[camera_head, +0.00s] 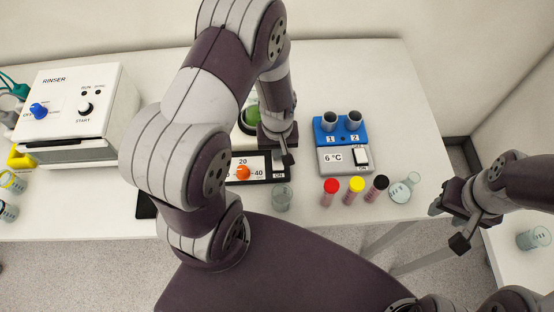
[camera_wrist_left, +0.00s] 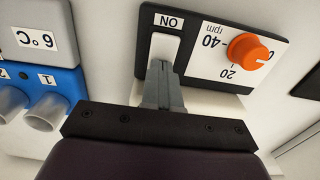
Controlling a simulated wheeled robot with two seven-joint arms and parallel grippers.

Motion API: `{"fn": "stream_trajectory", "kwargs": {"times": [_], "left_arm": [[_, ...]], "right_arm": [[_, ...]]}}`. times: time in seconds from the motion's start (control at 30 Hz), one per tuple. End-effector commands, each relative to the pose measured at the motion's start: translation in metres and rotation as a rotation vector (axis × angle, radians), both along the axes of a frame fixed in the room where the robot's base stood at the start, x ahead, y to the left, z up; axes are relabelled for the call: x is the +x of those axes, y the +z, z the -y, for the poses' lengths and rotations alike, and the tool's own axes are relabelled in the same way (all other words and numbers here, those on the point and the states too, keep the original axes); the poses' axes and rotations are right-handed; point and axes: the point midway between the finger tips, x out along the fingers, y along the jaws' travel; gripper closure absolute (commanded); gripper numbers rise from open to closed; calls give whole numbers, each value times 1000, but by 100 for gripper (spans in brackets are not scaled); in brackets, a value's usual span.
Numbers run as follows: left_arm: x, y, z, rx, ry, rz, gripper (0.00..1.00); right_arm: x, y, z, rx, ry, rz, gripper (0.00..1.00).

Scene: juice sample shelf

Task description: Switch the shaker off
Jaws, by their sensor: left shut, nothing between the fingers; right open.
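The shaker (camera_head: 262,181) has a black-and-white front panel with an orange speed knob (camera_head: 243,173) and an ON label at the near end of its switch. In the left wrist view its white rocker switch (camera_wrist_left: 164,46) shows below the ON label, beside the orange knob (camera_wrist_left: 250,51). My left gripper (camera_head: 288,160) is shut and empty, over the switch. In the left wrist view its fingertips (camera_wrist_left: 158,68) cover the switch's end away from ON; I cannot tell whether they touch it. My right gripper (camera_head: 449,225) is open and empty beyond the table's right side.
A blue-and-grey cooling block (camera_head: 329,157) stands right of the shaker. The rinser (camera_head: 75,110) is at left. My left arm hides part of the table.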

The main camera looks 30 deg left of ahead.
Motion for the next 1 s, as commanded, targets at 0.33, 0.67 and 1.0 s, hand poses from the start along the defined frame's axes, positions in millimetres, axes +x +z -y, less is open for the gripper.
{"fn": "stream_trajectory", "kwargs": {"times": [0.33, 0.67, 1.0], "left_arm": [[0, 31, 0, 0, 0, -1, 100], [-1, 66, 0, 0, 0, -2, 100], [-1, 70, 0, 0, 0, -2, 100]], "right_arm": [[0, 30, 0, 0, 0, 0, 57], [0, 64, 0, 0, 0, 0, 57], [0, 66, 0, 0, 0, 0, 57]]}}
